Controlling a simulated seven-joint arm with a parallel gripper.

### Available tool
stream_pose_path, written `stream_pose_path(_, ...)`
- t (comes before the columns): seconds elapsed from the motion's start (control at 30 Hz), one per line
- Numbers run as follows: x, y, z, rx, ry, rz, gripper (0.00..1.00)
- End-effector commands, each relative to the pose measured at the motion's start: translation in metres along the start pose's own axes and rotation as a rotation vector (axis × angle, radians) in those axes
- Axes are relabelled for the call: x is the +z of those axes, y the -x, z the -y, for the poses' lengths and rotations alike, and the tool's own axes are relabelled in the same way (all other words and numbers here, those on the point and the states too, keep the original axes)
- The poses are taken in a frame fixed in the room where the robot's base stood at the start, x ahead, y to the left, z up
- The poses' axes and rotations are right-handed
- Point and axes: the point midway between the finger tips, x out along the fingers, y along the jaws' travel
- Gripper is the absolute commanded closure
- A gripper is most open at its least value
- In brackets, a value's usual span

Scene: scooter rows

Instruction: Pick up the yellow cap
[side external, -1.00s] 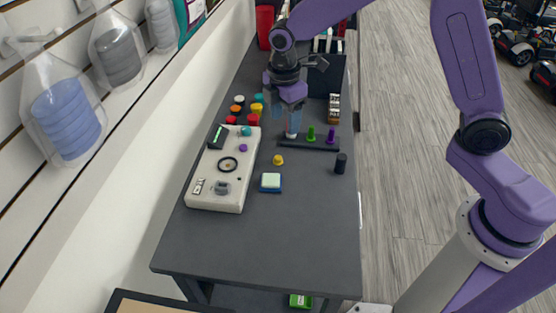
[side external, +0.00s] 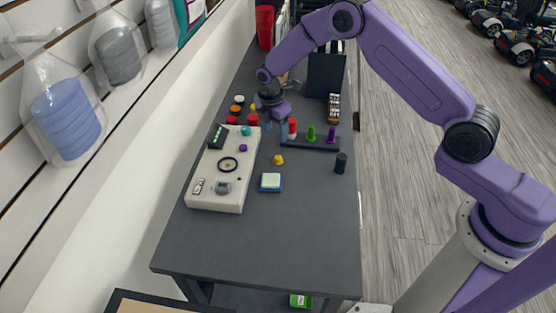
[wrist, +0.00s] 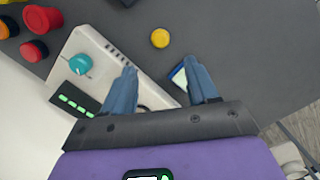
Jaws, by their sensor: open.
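A small round yellow cap (side external: 278,160) sits on the dark table, right of the white panel. It also shows in the wrist view (wrist: 160,38), at top centre, beyond my fingertips. My gripper (side external: 268,126) is over the far end of the panel, behind and left of the cap and apart from it. In the wrist view my gripper (wrist: 160,68) has its two bluish fingers spread, with nothing held between them.
The white panel (side external: 215,170) carries a teal knob (wrist: 80,63). A rack (side external: 322,146) holds red, green and purple pieces. A blue block with a pale top (side external: 270,182) and a black cylinder (side external: 341,163) stand nearby. Several coloured caps cluster behind the panel. The table front is clear.

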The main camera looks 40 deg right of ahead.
Motion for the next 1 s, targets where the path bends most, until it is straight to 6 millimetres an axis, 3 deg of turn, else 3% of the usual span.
stream_pose_path(0.1, 0.001, -0.024, 0.001, -0.003, 0.000, 0.001, 0.41)
stream_pose_path(0.3, 0.001, -0.055, 0.001, -0.002, -0.001, 0.000, 0.41)
stream_pose_path(0.57, 0.000, -0.070, 0.000, 0.000, -0.002, 0.000, 0.41)
stream_pose_path(0.8, -0.003, -0.102, 0.000, -0.002, -0.002, 0.000, 0.41)
stream_pose_path(1.0, -0.003, -0.116, 0.000, 0.000, -0.001, 0.000, 0.41)
